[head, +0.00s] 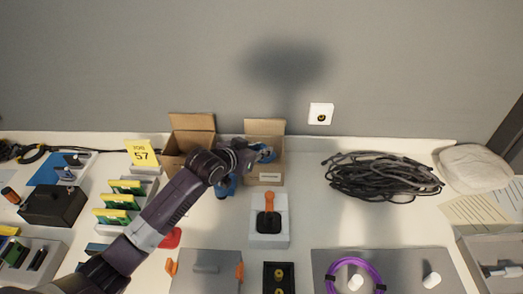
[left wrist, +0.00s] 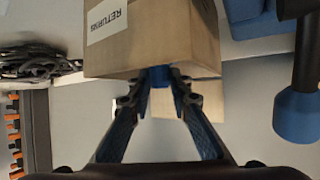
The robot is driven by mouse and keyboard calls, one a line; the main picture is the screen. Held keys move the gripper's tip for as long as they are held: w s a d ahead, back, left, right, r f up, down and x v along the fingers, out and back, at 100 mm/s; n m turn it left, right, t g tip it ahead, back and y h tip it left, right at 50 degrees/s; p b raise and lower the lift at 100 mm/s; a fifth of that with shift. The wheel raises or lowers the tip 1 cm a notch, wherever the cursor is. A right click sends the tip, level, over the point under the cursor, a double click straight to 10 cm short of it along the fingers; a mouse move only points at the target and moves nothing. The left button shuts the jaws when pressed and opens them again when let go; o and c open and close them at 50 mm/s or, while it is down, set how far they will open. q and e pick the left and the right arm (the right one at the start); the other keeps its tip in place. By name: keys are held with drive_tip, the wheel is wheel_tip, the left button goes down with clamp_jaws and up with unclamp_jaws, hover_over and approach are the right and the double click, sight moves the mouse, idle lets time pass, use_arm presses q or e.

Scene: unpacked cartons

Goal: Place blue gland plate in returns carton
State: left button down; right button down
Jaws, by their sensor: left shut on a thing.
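The returns carton (head: 265,170) is an open brown box at the back of the table, with a white label on its front. In the left wrist view the carton (left wrist: 200,38) shows a label reading "RETURN…". My left gripper (head: 262,154) is over the carton's opening in the head view. It is shut on a small blue piece (left wrist: 158,75), the blue gland plate, seen between the fingertips in the left wrist view. The fingers hide most of the plate. I cannot tell how far it is inside the carton. My right gripper is not in view.
A second open carton (head: 190,140) stands just left. A yellow sign (head: 142,152) reading 57 is further left. A grey box with an orange-handled lever (head: 269,215) stands in front of the returns carton. A black cable coil (head: 380,177) lies right. The table between carton and coil is clear.

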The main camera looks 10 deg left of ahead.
use_arm(q)
drive_tip(key=shift+f, duration=0.2)
drive_tip(key=shift+f, duration=0.15)
drive_tip(key=shift+f, duration=0.45)
drive_tip(key=c, duration=1.8)
unclamp_jaws()
drive_tip(key=shift+o, duration=0.2)
drive_tip(key=shift+r, duration=0.25)
drive_tip(key=v, duration=1.2)
drive_tip(key=shift+r, duration=0.3)
drive_tip(key=shift+r, duration=0.1)
